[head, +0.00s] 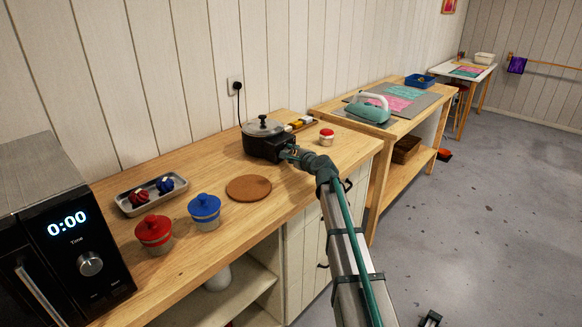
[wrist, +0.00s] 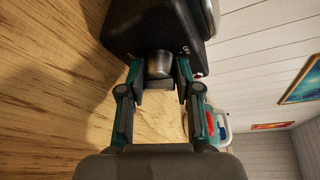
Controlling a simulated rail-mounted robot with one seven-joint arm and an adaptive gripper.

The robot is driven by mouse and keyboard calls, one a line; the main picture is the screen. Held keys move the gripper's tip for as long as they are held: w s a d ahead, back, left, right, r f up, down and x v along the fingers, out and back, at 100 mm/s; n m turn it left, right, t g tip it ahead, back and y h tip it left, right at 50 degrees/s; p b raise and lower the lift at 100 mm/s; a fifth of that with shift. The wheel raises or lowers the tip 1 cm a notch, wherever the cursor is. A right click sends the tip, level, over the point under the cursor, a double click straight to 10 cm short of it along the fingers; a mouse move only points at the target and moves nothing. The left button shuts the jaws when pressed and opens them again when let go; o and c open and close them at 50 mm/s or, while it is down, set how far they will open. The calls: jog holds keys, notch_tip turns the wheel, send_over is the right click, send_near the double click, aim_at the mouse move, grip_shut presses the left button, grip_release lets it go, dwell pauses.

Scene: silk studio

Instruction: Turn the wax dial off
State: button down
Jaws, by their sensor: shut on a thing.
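The black wax pot (head: 258,148) with its glass lid (head: 263,125) stands on the wooden counter against the wall. In the wrist view the pot's black box-like base (wrist: 145,28) fills the top. The silver wax dial (wrist: 160,65) sticks out of its face, with a partly visible white OFF mark (wrist: 185,49) up and to its right. My gripper (wrist: 160,76) is shut on the dial, one finger on each side. In the head view my gripper (head: 289,154) is at the pot's front, and the dial is hidden there.
A brown round mat (head: 248,188), a blue-lidded jar (head: 205,212), a red-lidded jar (head: 155,234) and a small red-topped jar (head: 326,137) stand on the counter (head: 298,187). A grey tray (head: 127,207) and a black microwave (head: 75,250) are at left. A teal iron-like tool (head: 369,110) is on the farther table.

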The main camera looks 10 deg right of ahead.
jog(key=n+b, duration=0.1)
jog(key=b, duration=0.1)
jog(key=n+t+b, duration=0.1)
jog(key=b, duration=0.2)
jog(key=shift+f, duration=0.35)
jog(key=shift+r+n+b, duration=0.15)
jog(key=shift+n+b, duration=0.15)
jog(key=shift+b, duration=0.4)
jog(key=shift+r+b, duration=0.15)
jog(key=shift+b, duration=0.15)
jog(key=c, duration=0.8)
grip_release()
jog(key=shift+s, duration=0.1)
